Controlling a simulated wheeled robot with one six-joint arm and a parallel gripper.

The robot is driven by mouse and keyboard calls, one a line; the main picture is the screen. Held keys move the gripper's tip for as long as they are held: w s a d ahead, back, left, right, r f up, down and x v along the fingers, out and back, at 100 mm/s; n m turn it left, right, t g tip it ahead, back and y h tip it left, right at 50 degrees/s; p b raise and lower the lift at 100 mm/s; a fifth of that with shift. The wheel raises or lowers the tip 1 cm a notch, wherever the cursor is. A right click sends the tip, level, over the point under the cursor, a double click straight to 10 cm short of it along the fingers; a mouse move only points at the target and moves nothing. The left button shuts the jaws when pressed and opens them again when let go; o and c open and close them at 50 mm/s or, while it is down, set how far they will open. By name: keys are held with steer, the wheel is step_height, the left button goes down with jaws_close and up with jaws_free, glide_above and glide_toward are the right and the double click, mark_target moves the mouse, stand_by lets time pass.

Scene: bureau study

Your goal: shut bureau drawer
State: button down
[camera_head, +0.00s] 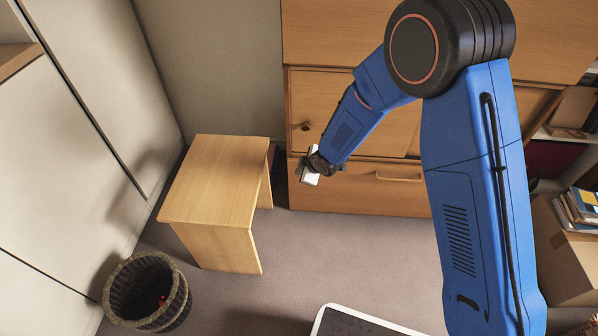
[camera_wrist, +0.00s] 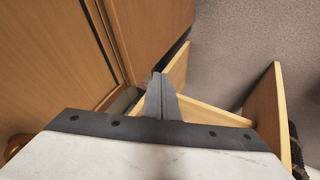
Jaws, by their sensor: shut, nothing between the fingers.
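The wooden bureau (camera_head: 340,100) stands against the back wall. Its low drawer (camera_head: 350,198) has a bar handle (camera_head: 400,178) on the front. From these views I cannot tell surely how far the drawer stands out. My gripper (camera_head: 303,170) is in front of the bureau at the drawer's left end, near its top edge. In the wrist view the fingers of my gripper (camera_wrist: 161,88) are together and empty. Wood panels of the bureau (camera_wrist: 55,50) fill the left of that view, with a dark gap between them. Contact with the drawer cannot be made out.
A small wooden table (camera_head: 215,180) stands left of the drawer, and its panels show in the wrist view (camera_wrist: 268,105). A wicker basket (camera_head: 148,295) is at the lower left. A cardboard box (camera_head: 570,245) and books are at the right. Grey carpet (camera_head: 345,265) lies clear before the drawer.

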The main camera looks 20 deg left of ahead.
steer(key=d+r+m+t+h, duration=0.25)
steer(key=d+r+m, duration=0.45)
steer(key=d+r, duration=1.9)
steer(key=s+d+r+m+h, duration=0.1)
steer(key=s+d+r+m, duration=0.25)
steer(key=d, duration=0.55)
steer(key=s+d+r+m+h, duration=0.2)
steer(key=s+d, duration=0.2)
steer(key=d, duration=0.4)
steer(key=s+d+r+m+g, duration=0.1)
steer(key=s+d+r+m, duration=0.1)
steer(key=s+d, duration=0.4)
steer(key=s+d+r+m+g, duration=0.1)
steer(key=s+d+m, duration=0.4)
steer(key=s, duration=1.1)
steer(key=shift+d+r, duration=0.45)
steer(key=shift+r, duration=0.05)
steer(key=shift+m+h, duration=0.25)
